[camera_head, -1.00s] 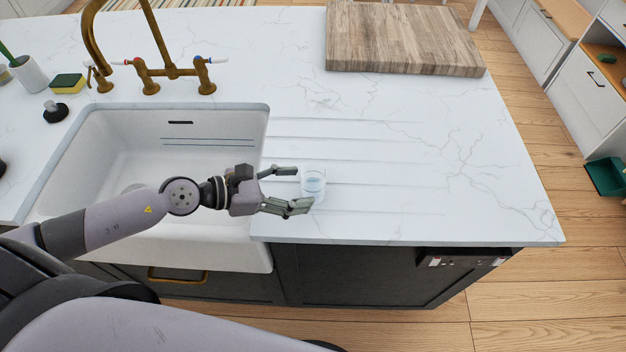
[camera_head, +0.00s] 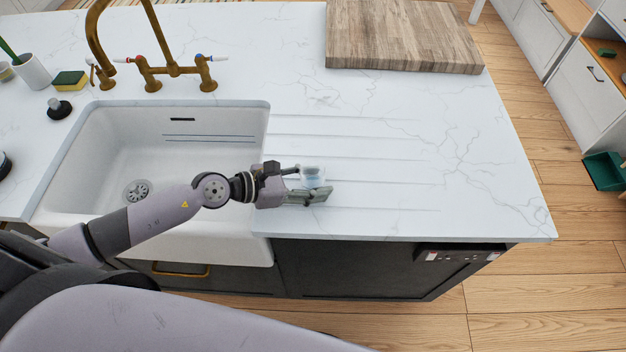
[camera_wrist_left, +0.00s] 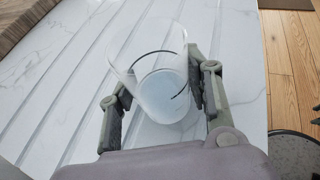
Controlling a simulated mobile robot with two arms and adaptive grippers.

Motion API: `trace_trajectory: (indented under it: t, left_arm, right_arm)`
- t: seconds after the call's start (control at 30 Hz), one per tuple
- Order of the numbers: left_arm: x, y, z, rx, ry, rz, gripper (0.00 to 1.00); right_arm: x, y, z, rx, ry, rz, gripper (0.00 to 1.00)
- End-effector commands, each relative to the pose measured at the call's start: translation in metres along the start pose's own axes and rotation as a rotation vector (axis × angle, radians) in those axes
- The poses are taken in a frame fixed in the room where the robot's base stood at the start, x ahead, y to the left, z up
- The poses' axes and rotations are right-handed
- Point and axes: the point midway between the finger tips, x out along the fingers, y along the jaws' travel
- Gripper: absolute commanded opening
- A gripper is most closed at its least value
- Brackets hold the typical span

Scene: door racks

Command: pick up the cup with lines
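The cup (camera_head: 312,174) is small and clear with a bluish base, at the counter's front beside the sink. The left wrist view shows the cup (camera_wrist_left: 155,60) large, with thin dark curved lines on its wall. My left gripper (camera_head: 312,180) reaches in from the left, with one finger on each side of the cup. In the left wrist view its fingers (camera_wrist_left: 158,84) press close against both sides, so it looks shut on the cup. I cannot tell whether the cup's base is clear of the counter. My right gripper is not in view.
The white sink (camera_head: 95,150) lies left of the cup, with a brass faucet (camera_head: 172,72) behind it. A wooden board (camera_head: 400,38) lies at the back. A sponge (camera_head: 70,80) and a white holder (camera_head: 33,70) stand back left. The grooved counter (camera_head: 440,165) to the right is bare.

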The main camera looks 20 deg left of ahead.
Motion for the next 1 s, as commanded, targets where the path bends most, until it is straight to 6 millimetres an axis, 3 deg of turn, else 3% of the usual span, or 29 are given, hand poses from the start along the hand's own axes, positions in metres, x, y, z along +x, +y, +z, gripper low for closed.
trace_trajectory:
  t: [0.53,1.0]
  left_arm:
    - [-0.0002,0.0001,0.0004,0.000,-0.001,0.000,0.07]
    - [-0.0034,0.0003,0.0081,0.000,-0.001,0.000,0.06]
  right_arm:
    - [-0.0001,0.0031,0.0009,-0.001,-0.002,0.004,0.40]
    - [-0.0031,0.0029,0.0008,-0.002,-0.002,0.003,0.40]
